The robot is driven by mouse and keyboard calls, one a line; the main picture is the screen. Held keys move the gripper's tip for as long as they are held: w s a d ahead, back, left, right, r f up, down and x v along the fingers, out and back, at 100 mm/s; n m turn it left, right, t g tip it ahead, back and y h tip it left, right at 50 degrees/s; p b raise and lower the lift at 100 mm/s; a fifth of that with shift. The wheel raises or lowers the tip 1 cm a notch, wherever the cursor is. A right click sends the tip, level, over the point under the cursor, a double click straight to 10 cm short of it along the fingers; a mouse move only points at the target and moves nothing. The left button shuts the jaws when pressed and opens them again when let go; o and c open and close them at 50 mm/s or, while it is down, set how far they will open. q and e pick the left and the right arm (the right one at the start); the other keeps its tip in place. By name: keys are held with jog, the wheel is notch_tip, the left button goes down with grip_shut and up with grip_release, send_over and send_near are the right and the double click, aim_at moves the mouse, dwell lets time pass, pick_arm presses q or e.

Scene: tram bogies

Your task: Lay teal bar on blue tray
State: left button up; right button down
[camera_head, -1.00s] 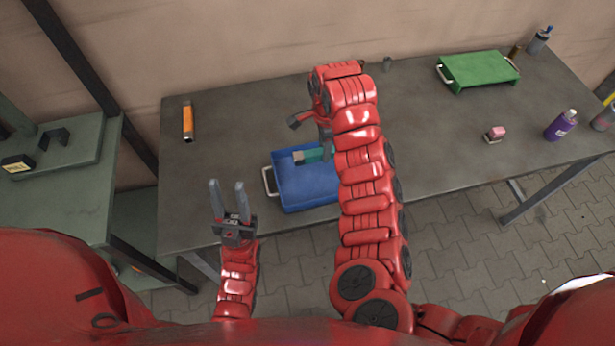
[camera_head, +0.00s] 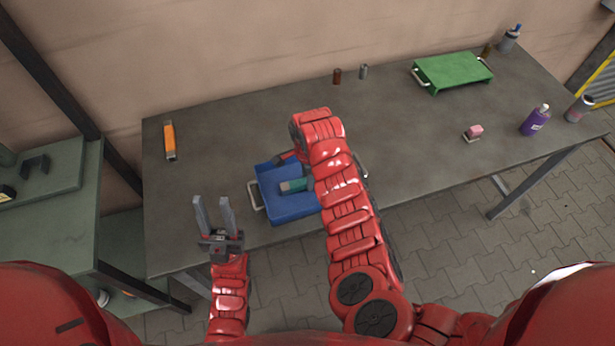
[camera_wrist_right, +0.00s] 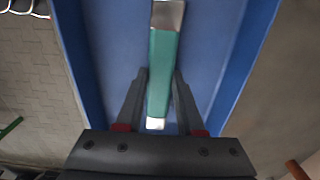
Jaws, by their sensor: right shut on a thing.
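The teal bar (camera_head: 293,186), with a bare metal end, is at the blue tray (camera_head: 290,211) on the workbench. In the right wrist view the teal bar (camera_wrist_right: 163,70) lies lengthwise between the two fingers of my right gripper (camera_wrist_right: 161,88), which is shut on it. The blue tray (camera_wrist_right: 110,40) spreads beneath the bar, its side walls on both sides. I cannot tell whether the bar touches the tray floor. In the head view my right arm hides part of the tray and most of the gripper. My left gripper (camera_head: 214,215) is open and empty, left of the tray.
An orange bar (camera_head: 169,140) lies at the bench's left. A green tray (camera_head: 452,72), a pink block (camera_head: 474,131) and a purple bottle (camera_head: 534,120) stand at the right. The bench between is mostly clear.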

jog(key=shift+f, duration=0.1)
jog(key=c, duration=0.5)
grip_release()
